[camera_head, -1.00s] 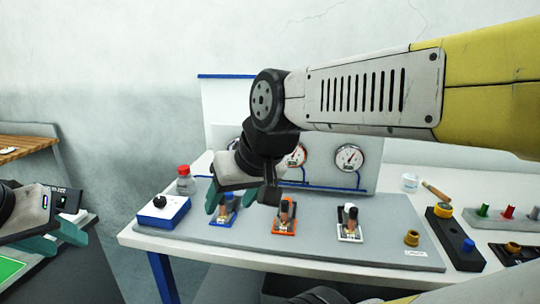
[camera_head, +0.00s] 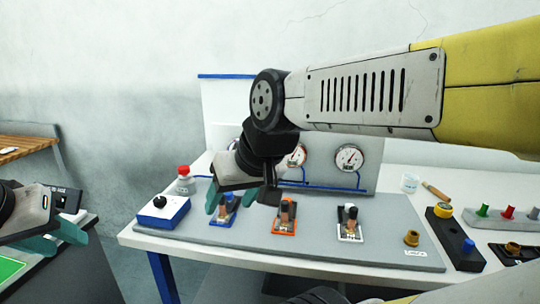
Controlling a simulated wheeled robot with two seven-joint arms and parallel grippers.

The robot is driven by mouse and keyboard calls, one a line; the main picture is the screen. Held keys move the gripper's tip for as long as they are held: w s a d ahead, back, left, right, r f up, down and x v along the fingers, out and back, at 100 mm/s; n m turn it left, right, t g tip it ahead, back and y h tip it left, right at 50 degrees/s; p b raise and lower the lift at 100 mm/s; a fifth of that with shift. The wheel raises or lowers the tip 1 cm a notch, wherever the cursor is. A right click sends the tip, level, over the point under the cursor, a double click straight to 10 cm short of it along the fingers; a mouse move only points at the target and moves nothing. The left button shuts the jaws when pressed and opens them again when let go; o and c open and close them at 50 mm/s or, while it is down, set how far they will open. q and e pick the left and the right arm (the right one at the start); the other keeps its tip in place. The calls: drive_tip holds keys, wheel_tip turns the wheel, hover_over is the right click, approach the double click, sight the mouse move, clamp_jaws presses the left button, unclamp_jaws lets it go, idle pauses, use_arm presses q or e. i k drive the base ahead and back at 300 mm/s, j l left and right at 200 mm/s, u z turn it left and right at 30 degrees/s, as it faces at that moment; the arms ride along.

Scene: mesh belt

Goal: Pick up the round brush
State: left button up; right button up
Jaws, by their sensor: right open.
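A small thin tool with a light brown handle (camera_head: 436,191) lies at the back right of the table, beside a white cup; it may be the round brush, but it is too small to be sure. My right gripper (camera_head: 219,202) reaches in over the table, left of the middle, near the blue-based fixture. Its teal fingers are apart and empty. The tool is far to its right, and they do not touch. My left gripper (camera_head: 56,239) is at the far left, away from the table. Its teal fingers look apart, with nothing seen between them.
A grey board (camera_head: 320,257) carries a blue fixture (camera_head: 222,213), an orange fixture (camera_head: 285,218) and a white fixture (camera_head: 349,224). A blue-white box (camera_head: 162,211) with a black knob stands left. The white cup (camera_head: 409,184) and a black block (camera_head: 455,238) are right. A gauge panel (camera_head: 375,165) stands behind.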

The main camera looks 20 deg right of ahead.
sight(441, 195)
drive_tip(key=l+z, duration=0.1)
drive_tip(key=z, duration=0.35)
drive_tip(key=l+z, duration=0.1)
drive_tip(key=z, duration=0.75)
drive_tip(key=i+l+z, duration=0.1)
drive_tip(key=z, duration=0.35)
drive_tip(key=l+z, duration=0.1)
drive_tip(key=z, duration=0.35)
